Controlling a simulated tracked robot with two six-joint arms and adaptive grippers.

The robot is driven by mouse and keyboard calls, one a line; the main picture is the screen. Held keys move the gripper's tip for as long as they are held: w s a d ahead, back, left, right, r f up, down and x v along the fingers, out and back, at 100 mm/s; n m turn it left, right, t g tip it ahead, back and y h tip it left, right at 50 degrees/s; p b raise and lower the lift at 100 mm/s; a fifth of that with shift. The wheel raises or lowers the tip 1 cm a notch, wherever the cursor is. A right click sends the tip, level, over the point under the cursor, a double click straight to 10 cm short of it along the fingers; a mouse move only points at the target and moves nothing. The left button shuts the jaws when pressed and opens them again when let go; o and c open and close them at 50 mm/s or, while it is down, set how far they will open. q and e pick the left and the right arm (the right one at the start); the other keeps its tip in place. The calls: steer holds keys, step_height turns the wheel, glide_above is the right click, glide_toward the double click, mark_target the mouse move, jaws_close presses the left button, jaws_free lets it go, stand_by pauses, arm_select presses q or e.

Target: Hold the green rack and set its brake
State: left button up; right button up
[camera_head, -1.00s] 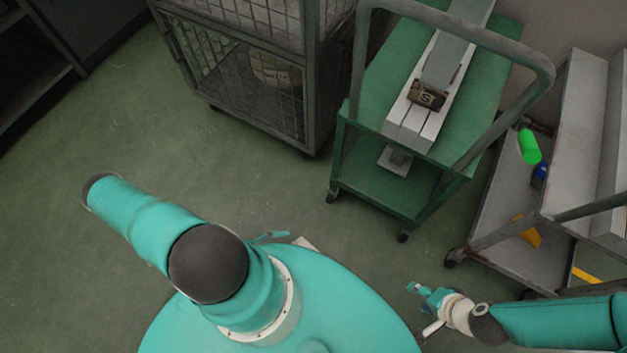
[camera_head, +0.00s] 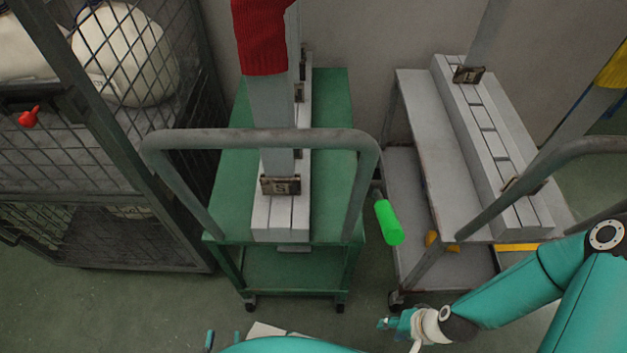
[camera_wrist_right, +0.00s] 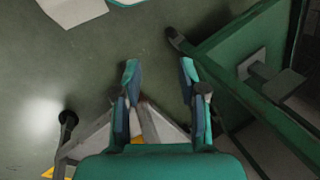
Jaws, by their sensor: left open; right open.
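The green rack (camera_head: 228,185) stands in the middle of the head view, with a grey push handle (camera_head: 265,138) towards me and castors below. It carries a slotted grey block and an upright board. A bright green cylinder (camera_head: 388,222) sits at its right side; I cannot tell what it is fixed to. I cannot make out a brake for certain. My left gripper (camera_head: 223,338) shows two open tips at the bottom edge, apart from the rack. My right gripper (camera_head: 388,323) is low, right of the rack's front castors. In the right wrist view it (camera_wrist_right: 158,75) is open and empty, with the green rack (camera_wrist_right: 235,60) to its right.
A grey rack (camera_head: 415,110) stands close on the right, with a narrow gap between. A wire cage (camera_head: 150,190) with white sacks is on the left. A red sock (camera_head: 262,38) is on the board. A white flat piece (camera_head: 268,330) lies near my left gripper.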

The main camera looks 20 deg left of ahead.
mark_target(232, 277)
arm_select(q)
steer(key=shift+x, duration=8.3)
arm_select(e)
steer(key=w+r+m+g+y, duration=0.2)
steer(key=r+m+y, duration=0.4)
steer(key=r, duration=1.7)
steer(key=w+r+m+g+y, duration=0.2)
steer(key=r+m+y, duration=0.5)
steer(key=r, duration=1.6)
steer(key=shift+w+d+m+g, duration=0.15)
steer(key=shift+m+g, duration=0.35)
steer(key=shift+m, duration=0.1)
arm_select(q)
steer(key=shift+a, duration=0.2)
jaws_close()
arm_select(e)
steer(key=shift+c, duration=0.2)
